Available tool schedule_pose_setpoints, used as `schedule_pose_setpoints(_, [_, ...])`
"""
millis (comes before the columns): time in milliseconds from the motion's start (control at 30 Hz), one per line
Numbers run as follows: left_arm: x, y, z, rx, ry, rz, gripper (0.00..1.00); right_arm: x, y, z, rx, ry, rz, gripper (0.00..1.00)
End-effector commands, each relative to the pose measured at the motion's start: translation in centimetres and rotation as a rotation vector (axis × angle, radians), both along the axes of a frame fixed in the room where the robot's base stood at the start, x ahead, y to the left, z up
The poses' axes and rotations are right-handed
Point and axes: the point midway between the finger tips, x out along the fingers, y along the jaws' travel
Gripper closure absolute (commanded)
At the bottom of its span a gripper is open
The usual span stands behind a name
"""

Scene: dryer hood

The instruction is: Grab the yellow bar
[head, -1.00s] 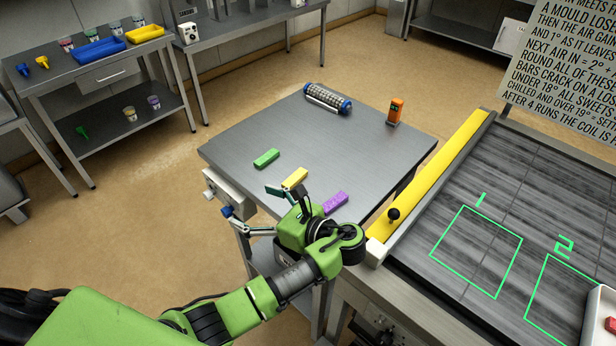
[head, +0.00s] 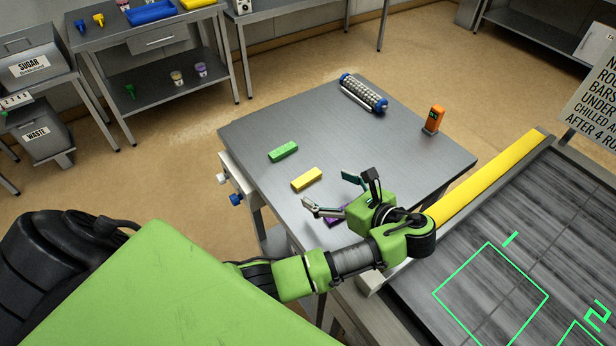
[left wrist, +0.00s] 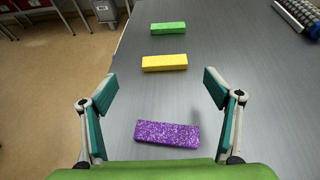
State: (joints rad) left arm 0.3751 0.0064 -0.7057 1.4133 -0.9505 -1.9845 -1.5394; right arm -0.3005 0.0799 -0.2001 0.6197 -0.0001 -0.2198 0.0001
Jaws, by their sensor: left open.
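The yellow bar (head: 307,179) lies on the grey metal table, between the green bar (head: 284,151) and the purple bar (head: 335,216). In the left wrist view the yellow bar (left wrist: 164,63) lies ahead of the fingertips, with the purple bar (left wrist: 167,134) nearer and between the fingers. My left gripper (head: 333,193) is open and empty, to the right of the yellow bar and over the purple bar, which it partly hides in the head view. The green bar (left wrist: 168,28) is beyond the yellow one. My right gripper is not in view.
A dark slab with a yellow edge rail (head: 490,177) adjoins on the right. The table's middle is clear.

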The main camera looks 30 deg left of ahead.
Motion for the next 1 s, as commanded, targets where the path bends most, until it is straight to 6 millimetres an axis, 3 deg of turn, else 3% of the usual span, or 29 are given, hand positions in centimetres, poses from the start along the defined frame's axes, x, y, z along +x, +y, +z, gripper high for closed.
schedule_pose_setpoints(100, [0.6,1.9,-0.6,0.002,0.002,0.002,0.18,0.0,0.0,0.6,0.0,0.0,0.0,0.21])
schedule_pose_setpoints(367, [1.2,3.5,-1.5,0.0,0.001,0.001,0.18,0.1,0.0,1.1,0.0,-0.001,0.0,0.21])
schedule_pose_setpoints(700, [2.7,7.0,-3.7,0.001,-0.001,0.001,0.18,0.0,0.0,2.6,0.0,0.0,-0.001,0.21])
schedule_pose_setpoints(967, [2.8,7.3,-4.0,-0.002,-0.001,0.001,0.18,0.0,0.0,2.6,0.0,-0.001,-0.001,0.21])
schedule_pose_setpoints(1000, [2.8,7.3,-4.0,-0.002,-0.001,0.001,0.23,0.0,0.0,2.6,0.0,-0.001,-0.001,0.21])
